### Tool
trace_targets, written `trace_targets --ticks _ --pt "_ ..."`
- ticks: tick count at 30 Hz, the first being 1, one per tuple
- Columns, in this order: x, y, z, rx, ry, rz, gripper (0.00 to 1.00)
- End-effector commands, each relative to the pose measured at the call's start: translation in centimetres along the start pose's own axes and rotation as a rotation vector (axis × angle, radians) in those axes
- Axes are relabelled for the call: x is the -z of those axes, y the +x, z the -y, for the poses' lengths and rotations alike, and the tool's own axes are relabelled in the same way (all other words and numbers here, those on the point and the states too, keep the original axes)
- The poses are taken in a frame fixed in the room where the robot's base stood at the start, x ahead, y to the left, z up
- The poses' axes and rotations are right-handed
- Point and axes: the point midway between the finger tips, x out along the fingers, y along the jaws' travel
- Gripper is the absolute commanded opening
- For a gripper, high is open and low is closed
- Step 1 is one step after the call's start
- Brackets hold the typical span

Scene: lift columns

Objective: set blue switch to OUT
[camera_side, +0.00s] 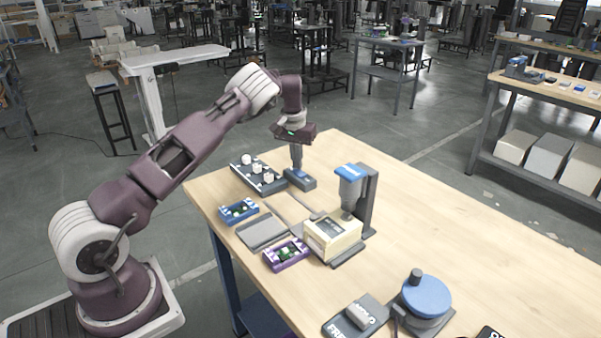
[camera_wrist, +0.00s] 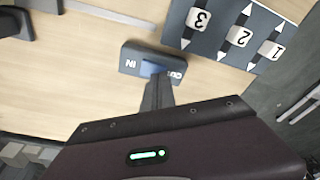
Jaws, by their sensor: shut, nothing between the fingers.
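The blue switch (camera_side: 302,180) is a small dark block with a blue top part, on the table beside the column panel. In the wrist view its blue part (camera_wrist: 150,68) shows between the white words IN, at left, and OUT, at right, both upside down. My gripper (camera_side: 297,167) points down with its fingers shut and empty, at the switch. In the wrist view the gripper (camera_wrist: 157,80) covers part of the blue piece and the edge of OUT. I cannot tell whether the fingers touch it or which way the switch is set.
A dark panel (camera_side: 268,182) with white sliders, numbered 1 to 3 in the wrist view, lies close beside the switch. A blue tray (camera_side: 229,216), a purple tray (camera_side: 275,261), a cream box (camera_side: 345,235) and a blue-topped dispenser (camera_side: 350,190) stand nearer. The table's far right is clear.

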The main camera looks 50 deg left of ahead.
Motion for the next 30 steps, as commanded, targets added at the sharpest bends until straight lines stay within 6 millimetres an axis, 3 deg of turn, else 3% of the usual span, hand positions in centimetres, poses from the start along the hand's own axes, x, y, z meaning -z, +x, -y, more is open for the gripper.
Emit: trace_targets --ticks 18,30 --pt "-0.1 0.8 0.0 0.0 0.0 0.001 0.0" --pt "0.5 -3.2 0.0 -0.001 0.001 -0.002 0.0"
